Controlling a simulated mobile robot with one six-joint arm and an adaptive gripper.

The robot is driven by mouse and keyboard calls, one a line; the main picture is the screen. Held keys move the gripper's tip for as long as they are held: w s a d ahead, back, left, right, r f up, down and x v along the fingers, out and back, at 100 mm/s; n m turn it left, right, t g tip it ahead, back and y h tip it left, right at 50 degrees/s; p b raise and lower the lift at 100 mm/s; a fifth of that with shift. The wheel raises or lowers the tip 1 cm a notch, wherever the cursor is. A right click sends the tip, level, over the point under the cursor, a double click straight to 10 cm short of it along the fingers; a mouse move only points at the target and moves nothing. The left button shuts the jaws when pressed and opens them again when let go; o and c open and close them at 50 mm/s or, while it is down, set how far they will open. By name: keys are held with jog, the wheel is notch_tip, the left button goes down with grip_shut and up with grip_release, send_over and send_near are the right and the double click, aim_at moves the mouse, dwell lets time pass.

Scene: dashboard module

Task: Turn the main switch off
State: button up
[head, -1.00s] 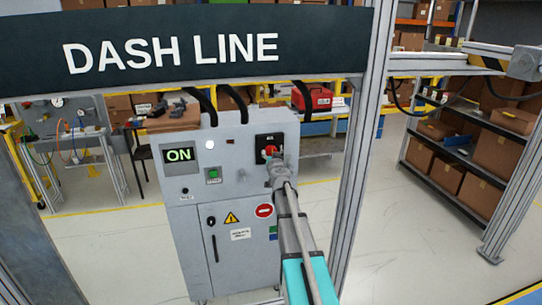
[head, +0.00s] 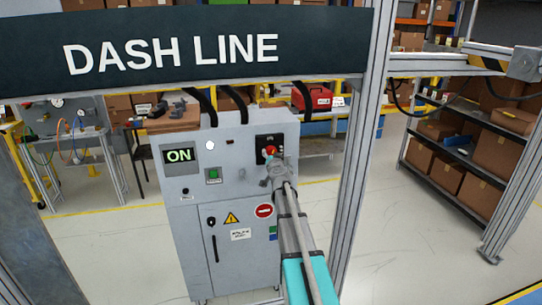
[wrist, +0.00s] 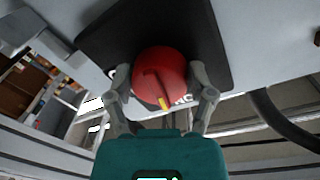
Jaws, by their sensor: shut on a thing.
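The main switch is a red round knob (wrist: 155,72) on a black plate (wrist: 110,35). It also shows in the head view as a small red knob (head: 269,151) on a black plate (head: 265,140) at the upper right of the grey cabinet. A yellow mark on the knob points towards my palm in the wrist view. My gripper (wrist: 157,80) is shut on the knob, with one grey finger on each side. In the head view my gripper (head: 271,158) covers the plate's lower part. The cabinet display (head: 179,155) reads ON.
The grey cabinet (head: 228,215) also has a green button (head: 213,175), a white lamp (head: 210,145) and a door handle (head: 215,248). An aluminium post (head: 357,160) stands close to the right of my arm. The DASH LINE sign (head: 180,50) spans above.

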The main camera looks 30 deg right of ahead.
jog(key=shift+w+r+m+p, duration=0.1)
jog(key=shift+m+p, duration=0.2)
jog(key=shift+m, duration=1.6)
jog(key=m, duration=0.4)
jog(key=shift+r+y, duration=0.15)
jog(key=shift+y, duration=0.25)
jog(key=m+p, duration=0.1)
jog(key=m, duration=0.2)
jog(key=shift+r, duration=0.1)
jog(key=m, duration=0.3)
jog(key=shift+m+y, duration=0.3)
jog(key=shift+r, duration=0.1)
jog(key=o, duration=1.1)
jog(key=shift+a, duration=0.1)
